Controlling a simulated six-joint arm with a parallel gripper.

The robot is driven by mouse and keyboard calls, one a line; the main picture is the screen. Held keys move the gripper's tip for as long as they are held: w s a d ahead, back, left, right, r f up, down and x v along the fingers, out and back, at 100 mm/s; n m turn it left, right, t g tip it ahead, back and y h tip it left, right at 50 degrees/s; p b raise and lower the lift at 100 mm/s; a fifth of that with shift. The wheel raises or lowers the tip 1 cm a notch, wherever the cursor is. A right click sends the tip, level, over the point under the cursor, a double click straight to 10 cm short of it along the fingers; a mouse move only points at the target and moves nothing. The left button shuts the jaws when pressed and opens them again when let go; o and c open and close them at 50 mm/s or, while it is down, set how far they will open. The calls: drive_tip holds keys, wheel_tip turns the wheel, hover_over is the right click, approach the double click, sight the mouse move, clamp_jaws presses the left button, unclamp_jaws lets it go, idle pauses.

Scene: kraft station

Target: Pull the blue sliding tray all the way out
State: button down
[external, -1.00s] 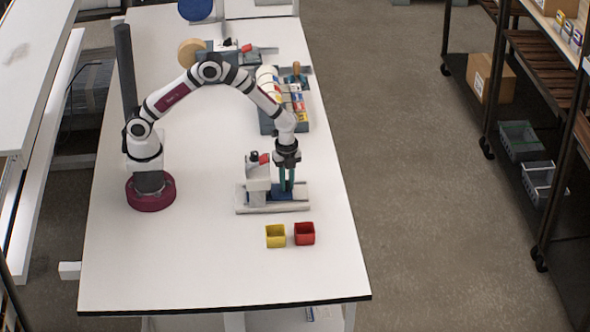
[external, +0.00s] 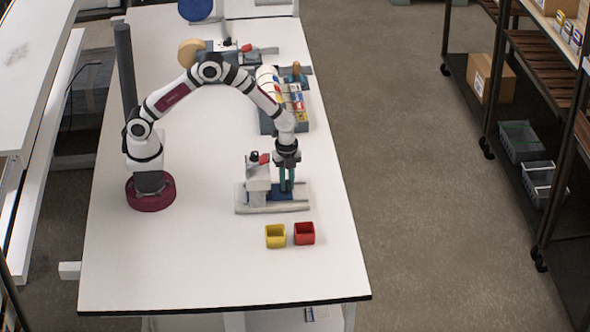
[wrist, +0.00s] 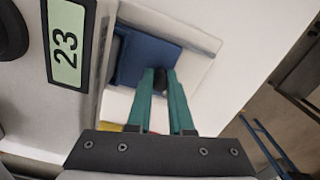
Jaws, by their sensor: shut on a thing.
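The blue sliding tray (external: 278,192) lies low in a pale grey fixture (external: 246,208), to the right of the fixture's upright block. In the wrist view the tray (wrist: 146,55) is a flat blue plate with a dark knob (wrist: 160,80) at its edge. My gripper (external: 287,188) points down at the tray's right part. Its green fingers, also in the wrist view (wrist: 164,82), are shut on the dark knob. The fingers hide part of the knob and the tray edge.
A yellow bin (external: 275,236) and a red bin (external: 304,233) stand in front of the fixture. A rack of coloured packets (external: 297,98) stands behind. A label reading 23 (wrist: 66,45) is beside the tray. The table's right edge is close to the fixture.

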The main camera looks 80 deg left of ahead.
drive_tip(key=w, duration=1)
drive_tip(key=shift+w+d, duration=0.2)
drive_tip(key=shift+w, duration=0.05)
drive_tip(key=c, duration=0.8)
unclamp_jaws()
wheel_tip(320, 180, up, 16)
drive_tip(key=shift+f, duration=0.1)
